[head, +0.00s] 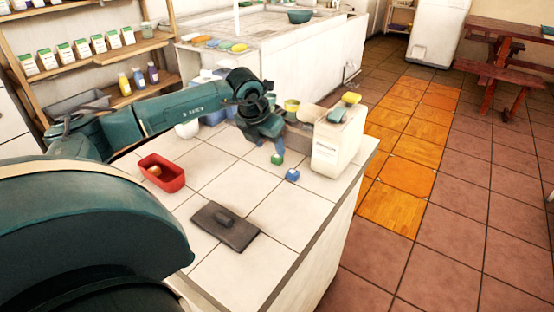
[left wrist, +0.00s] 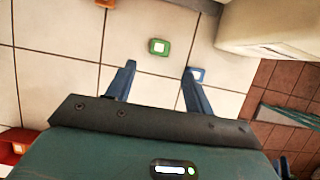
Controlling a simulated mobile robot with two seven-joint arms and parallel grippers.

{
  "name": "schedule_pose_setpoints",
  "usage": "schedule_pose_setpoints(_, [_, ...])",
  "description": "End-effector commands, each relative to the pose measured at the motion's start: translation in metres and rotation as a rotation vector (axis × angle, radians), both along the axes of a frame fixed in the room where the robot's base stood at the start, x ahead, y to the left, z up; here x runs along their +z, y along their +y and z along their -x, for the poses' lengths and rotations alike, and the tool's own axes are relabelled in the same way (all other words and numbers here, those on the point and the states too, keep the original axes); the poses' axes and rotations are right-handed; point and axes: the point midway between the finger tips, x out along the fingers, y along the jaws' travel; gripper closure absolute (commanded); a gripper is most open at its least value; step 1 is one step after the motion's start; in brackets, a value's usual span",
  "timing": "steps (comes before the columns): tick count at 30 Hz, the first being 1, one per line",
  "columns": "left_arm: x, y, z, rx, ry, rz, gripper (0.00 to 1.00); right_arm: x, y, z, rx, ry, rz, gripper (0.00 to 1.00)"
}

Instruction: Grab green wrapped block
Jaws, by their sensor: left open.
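A small green wrapped block (head: 277,160) with a pale top lies on the white tiled counter (head: 215,180). It also shows in the left wrist view (left wrist: 158,46), just beyond my fingertips and about midway between their lines. My left gripper (head: 268,138) is open and empty, with its two blue fingers apart in the left wrist view (left wrist: 158,70). A similar blue block (head: 292,175) lies near the green one. In the left wrist view the blue block (left wrist: 197,73) shows close to the right fingertip; I cannot tell whether they touch.
A large white canister (head: 338,143) stands right of the blocks. A red container (head: 162,172) with something orange inside sits left. A dark plate with a handle (head: 225,226) lies in front. An orange block (left wrist: 105,3) shows at the left wrist view's top edge.

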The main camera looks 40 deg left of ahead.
Motion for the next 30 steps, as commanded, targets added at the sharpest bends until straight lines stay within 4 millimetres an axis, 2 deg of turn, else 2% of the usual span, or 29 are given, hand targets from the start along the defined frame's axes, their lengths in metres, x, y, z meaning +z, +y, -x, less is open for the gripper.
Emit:
schedule_pose_setpoints(7, [-0.018,0.001,-0.008,-0.001,0.003,0.001,0.47,0.0,0.0,0.0,-0.001,0.002,0.001,0.64])
schedule_pose_setpoints(15, [-0.051,0.005,-0.026,0.0,0.002,0.0,0.47,-0.004,0.0,0.0,0.003,0.017,0.004,0.64])
schedule_pose_setpoints(24, [-0.056,0.005,-0.028,-0.001,0.001,0.001,0.47,-0.003,0.001,-0.001,0.003,0.014,0.003,0.64])
schedule_pose_setpoints(30, [-0.056,0.005,-0.028,-0.001,0.001,0.0,0.63,-0.001,0.001,-0.001,0.003,0.008,0.001,0.64])
